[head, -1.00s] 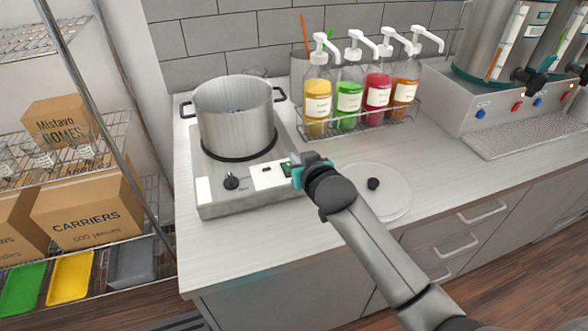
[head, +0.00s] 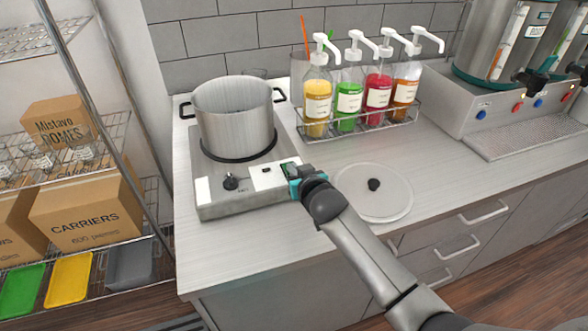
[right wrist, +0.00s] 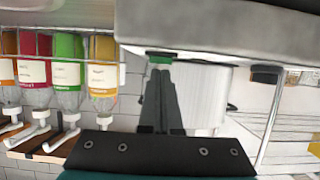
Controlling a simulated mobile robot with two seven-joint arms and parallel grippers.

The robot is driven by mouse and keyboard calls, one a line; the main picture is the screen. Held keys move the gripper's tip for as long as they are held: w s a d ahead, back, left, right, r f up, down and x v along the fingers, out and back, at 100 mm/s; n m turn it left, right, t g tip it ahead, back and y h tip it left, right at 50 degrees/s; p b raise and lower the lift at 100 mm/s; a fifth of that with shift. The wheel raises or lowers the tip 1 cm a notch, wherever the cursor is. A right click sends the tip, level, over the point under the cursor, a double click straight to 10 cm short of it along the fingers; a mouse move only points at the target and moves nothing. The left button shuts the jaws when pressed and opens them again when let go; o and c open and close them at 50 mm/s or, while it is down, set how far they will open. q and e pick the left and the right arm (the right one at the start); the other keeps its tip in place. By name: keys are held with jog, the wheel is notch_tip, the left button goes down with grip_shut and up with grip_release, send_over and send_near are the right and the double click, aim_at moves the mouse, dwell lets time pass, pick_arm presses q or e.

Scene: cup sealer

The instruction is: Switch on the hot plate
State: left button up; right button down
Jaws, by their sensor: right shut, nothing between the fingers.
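The hot plate (head: 240,202) is a grey box on the counter with a black knob (head: 230,182) and pale panels on its front. The knob also shows in the right wrist view (right wrist: 265,76). A small green switch (right wrist: 160,58) is on the hot plate's front face. My right gripper (right wrist: 160,75) is shut and empty, its fingertips at or just short of the green switch; I cannot tell if they touch. In the head view the right gripper (head: 289,170) is at the front right corner of the hot plate, partly hiding the switch. My left gripper is not in view.
A large metal pot (head: 235,115) stands on the hot plate. A round lid (head: 395,205) with a black knob lies to the right. A rack of pump bottles (head: 350,95) stands behind. A wire shelf with boxes (head: 85,210) is at the left.

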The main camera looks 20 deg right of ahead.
jog(key=f+t+b, duration=0.1)
jog(key=b, duration=0.1)
jog(key=shift+s+f+b, duration=0.15)
jog(key=shift+f+b, duration=0.15)
jog(key=shift+b, duration=0.1)
jog(key=shift+r+p, duration=0.6)
jog(key=shift+r, duration=0.2)
jog(key=r+p, duration=0.2)
jog(key=shift+s+r+p, duration=0.2)
jog(key=shift+r+p, duration=0.15)
jog(key=shift+r, duration=0.05)
jog(key=shift+s+r, duration=0.2)
jog(key=shift+s, duration=0.1)
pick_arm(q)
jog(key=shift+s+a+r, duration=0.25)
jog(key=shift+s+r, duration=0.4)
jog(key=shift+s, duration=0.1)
pick_arm(e)
jog(key=s, duration=0.9)
jog(key=shift+s+d+r, duration=0.2)
jog(key=shift+s+r, duration=0.1)
